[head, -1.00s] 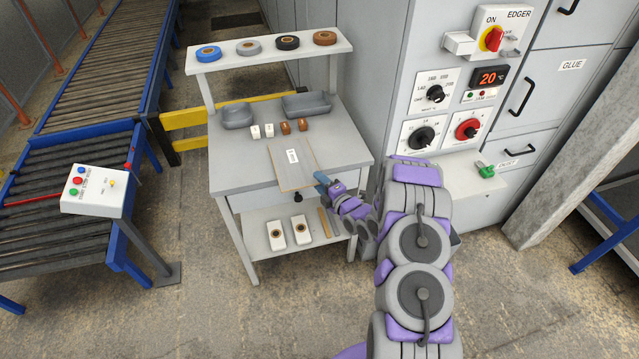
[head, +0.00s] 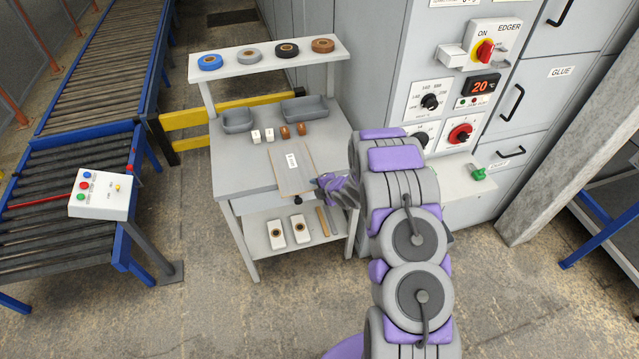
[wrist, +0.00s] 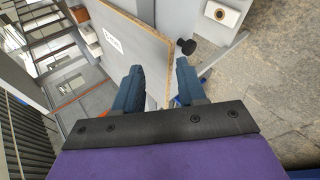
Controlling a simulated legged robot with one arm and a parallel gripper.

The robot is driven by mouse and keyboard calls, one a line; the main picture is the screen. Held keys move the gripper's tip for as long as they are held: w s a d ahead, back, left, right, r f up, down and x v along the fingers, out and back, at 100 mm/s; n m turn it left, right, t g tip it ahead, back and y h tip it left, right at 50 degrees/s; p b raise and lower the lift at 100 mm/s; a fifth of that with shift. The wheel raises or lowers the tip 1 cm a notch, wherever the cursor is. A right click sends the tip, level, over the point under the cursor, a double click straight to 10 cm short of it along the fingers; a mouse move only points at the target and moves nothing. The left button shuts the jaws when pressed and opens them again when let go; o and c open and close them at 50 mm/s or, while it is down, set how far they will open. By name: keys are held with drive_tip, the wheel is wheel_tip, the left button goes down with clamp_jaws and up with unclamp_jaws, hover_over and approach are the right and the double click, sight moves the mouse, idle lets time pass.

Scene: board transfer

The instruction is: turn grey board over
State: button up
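The grey board (head: 290,172) lies flat on the workbench top, near its front edge, with a white label facing up. In the wrist view the board (wrist: 135,45) shows its labelled face and a brown edge. My gripper (head: 318,183) is at the board's right front side in the head view, partly hidden by my arm. In the wrist view my gripper (wrist: 158,85) is open, with the two blue fingers apart. The brown edge runs toward the gap between them. I cannot tell whether the fingers touch the board.
The workbench (head: 232,180) carries grey bins (head: 237,120), small white and brown blocks, and a shelf (head: 268,62) with tape rolls. A black knob (wrist: 187,46) is close to the right finger. The machine cabinet (head: 385,60) stands to the right. A roller conveyor (head: 90,75) is at left.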

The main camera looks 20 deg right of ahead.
drive_tip(key=shift+a+r+g+p, duration=0.2)
drive_tip(key=shift+a+g+p, duration=0.2)
drive_tip(key=shift+p, duration=0.5)
drive_tip(key=d+p, duration=0.1)
drive_tip(key=p, duration=0.2)
drive_tip(key=shift+s+d+g+h, duration=0.1)
drive_tip(key=shift+g+h, duration=0.2)
drive_tip(key=shift+g, duration=0.1)
drive_tip(key=p, duration=0.3)
drive_tip(key=shift+a+r+g, duration=0.1)
drive_tip(key=shift+a+g, duration=0.2)
drive_tip(key=shift+a, duration=0.1)
drive_tip(key=p, duration=0.3)
drive_tip(key=shift+d, duration=0.3)
drive_tip(key=g+p, duration=0.1)
drive_tip(key=p, duration=0.2)
drive_tip(key=shift+s+a+h, duration=0.15)
drive_tip(key=shift+a+h, duration=0.05)
drive_tip(key=shift+h, duration=0.1)
drive_tip(key=shift+d+g+p, duration=0.15)
drive_tip(key=shift+g+p, duration=0.15)
drive_tip(key=shift+p, duration=1.35)
